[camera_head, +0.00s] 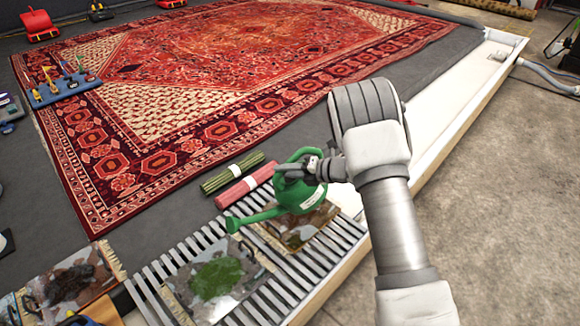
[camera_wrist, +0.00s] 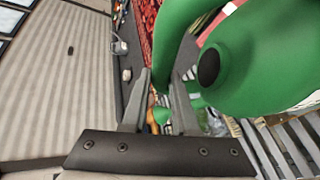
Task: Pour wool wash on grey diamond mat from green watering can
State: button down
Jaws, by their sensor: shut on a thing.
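The green watering can (camera_head: 300,192) hangs from my gripper (camera_head: 305,168), which is shut on its handle. Its spout points left and slightly downward in the head view, with the rose over the slatted rack. No stream of liquid shows. In the wrist view the can (camera_wrist: 265,60) fills the right side, beside my gripper's fingers (camera_wrist: 163,88). A greyish mat with a green patch (camera_head: 215,280) lies on the rack below and left of the can. A brown-stained mat (camera_head: 290,230) lies partly hidden under the can. I cannot make out a diamond pattern on either mat.
The slatted rack (camera_head: 148,292) bears these mats. A rolled green mat (camera_head: 230,174) and a rolled red mat (camera_head: 243,187) lie just behind it. A dark-stained mat (camera_head: 65,286) lies at lower left. A large red rug (camera_head: 225,70) covers the floor behind. Bare concrete (camera_head: 500,200) is at right.

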jog(key=s+a+f+n+h+b, duration=0.1)
jog(key=s+a+f+b, duration=0.2)
jog(key=s+a, duration=0.5)
jog(key=shift+s+a+f+t+b, duration=0.3)
jog(key=shift+s+a+t+b, duration=0.1)
jog(key=shift+s+b, duration=0.4)
dwell(0.6)
jog(key=shift+r+m+g+y+b, duration=0.25)
jog(key=shift+r+m+g+y, duration=0.1)
jog(key=shift+m+y, duration=0.4)
jog(key=shift+r+m+g+y+b, duration=0.2)
jog(key=shift+r+m+g+y, duration=0.1)
jog(key=shift+m+y, duration=0.5)
jog(key=shift+r+m+g+y+b, duration=0.25)
jog(key=shift+r+m+y, duration=0.1)
jog(key=shift+m+y, duration=0.4)
